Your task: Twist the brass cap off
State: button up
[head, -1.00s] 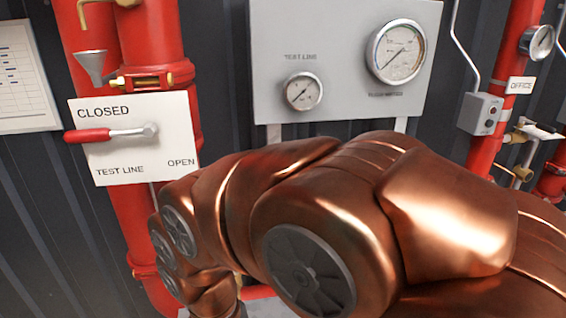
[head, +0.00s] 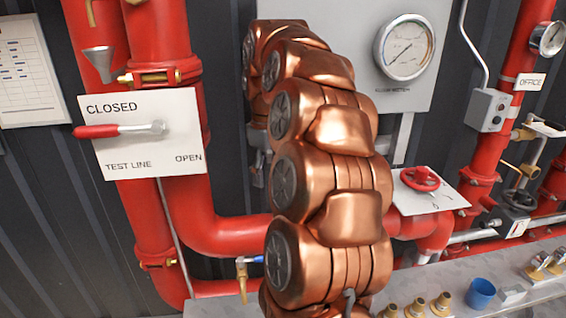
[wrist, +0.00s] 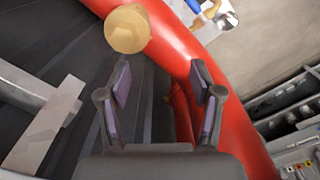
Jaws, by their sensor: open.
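A round brass cap (wrist: 127,29) shows in the wrist view, beyond and a little left of my fingertips, beside a red pipe (wrist: 176,45). My gripper (wrist: 160,78) is open, with two dark, purple-padded fingers and nothing between them. The cap is apart from the fingers. In the head view I cannot make out this cap; my copper arm covers the middle of the picture, and my gripper is mostly hidden behind it.
In the head view, a red-handled lever (head: 110,131) stands on the CLOSED/OPEN plate at left. A gauge (head: 404,47) sits on the panel. A red handwheel (head: 420,179) is at right. Several brass fittings (head: 441,304) and a blue cup (head: 481,293) stand on the bench.

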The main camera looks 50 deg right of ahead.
jog(key=d, duration=0.5)
jog(key=shift+s+r, duration=0.1)
jog(key=shift+s, duration=0.2)
jog(key=shift+a+f+p, duration=0.1)
jog(key=shift+f+p, duration=0.9)
jog(key=shift+f, duration=2.8)
grip_shut()
jog(key=n+p, duration=0.2)
jog(key=n, duration=0.2)
jog(key=shift+r, duration=0.15)
jog(key=shift+n, duration=1)
